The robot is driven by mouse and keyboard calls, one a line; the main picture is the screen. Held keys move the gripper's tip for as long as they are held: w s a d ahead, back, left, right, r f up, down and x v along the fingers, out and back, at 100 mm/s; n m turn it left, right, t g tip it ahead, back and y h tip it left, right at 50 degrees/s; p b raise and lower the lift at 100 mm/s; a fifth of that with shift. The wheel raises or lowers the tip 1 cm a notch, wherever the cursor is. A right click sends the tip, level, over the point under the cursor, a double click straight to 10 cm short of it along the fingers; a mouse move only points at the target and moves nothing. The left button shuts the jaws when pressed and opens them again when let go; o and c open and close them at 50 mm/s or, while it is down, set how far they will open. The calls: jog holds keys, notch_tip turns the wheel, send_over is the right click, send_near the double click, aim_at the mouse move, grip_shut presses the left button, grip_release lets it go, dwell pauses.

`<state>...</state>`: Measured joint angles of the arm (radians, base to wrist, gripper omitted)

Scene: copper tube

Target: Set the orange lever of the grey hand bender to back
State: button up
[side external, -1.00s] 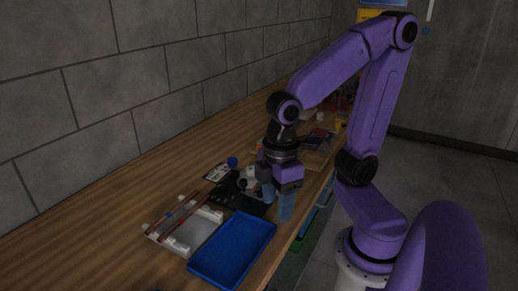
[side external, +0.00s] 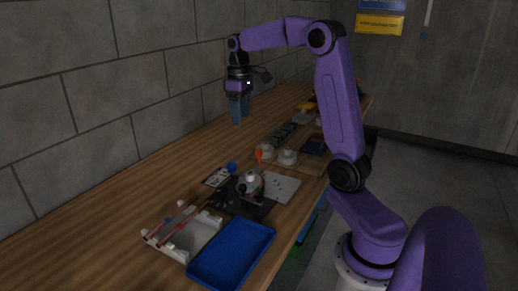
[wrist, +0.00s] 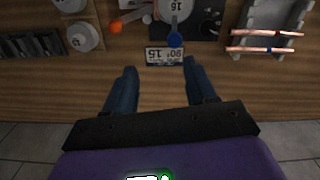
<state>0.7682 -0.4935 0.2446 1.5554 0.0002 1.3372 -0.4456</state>
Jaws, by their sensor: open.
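The grey hand bender (side external: 250,184) sits on a black base in the side external view. Its round grey disc (wrist: 176,6) is cut by the top edge of the wrist view. The orange lever's knob (side external: 258,155) points toward the far end of the bench, and it shows in the wrist view (wrist: 116,26) left of the disc. A blue knob (side external: 231,167) is on the wall side, also visible in the wrist view (wrist: 174,39). My gripper (side external: 238,110) is open and empty, raised near the wall, apart from the bender. Its fingers (wrist: 160,78) are spread in the wrist view.
A white rack with copper tubes (side external: 180,224) and a blue tray (side external: 232,254) stand nearer the camera. A printed card (wrist: 165,56) lies beside the bender. Grey round pieces (side external: 287,157) and dark blocks (side external: 282,132) lie farther along. Bare wood runs along the wall.

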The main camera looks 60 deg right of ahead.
jog(key=m, duration=0.2)
send_near(259, 150)
notch_tip(259, 150, down, 9)
jog(key=shift+f, duration=0.1)
dwell(0.5)
jog(key=shift+c, duration=0.3)
grip_shut()
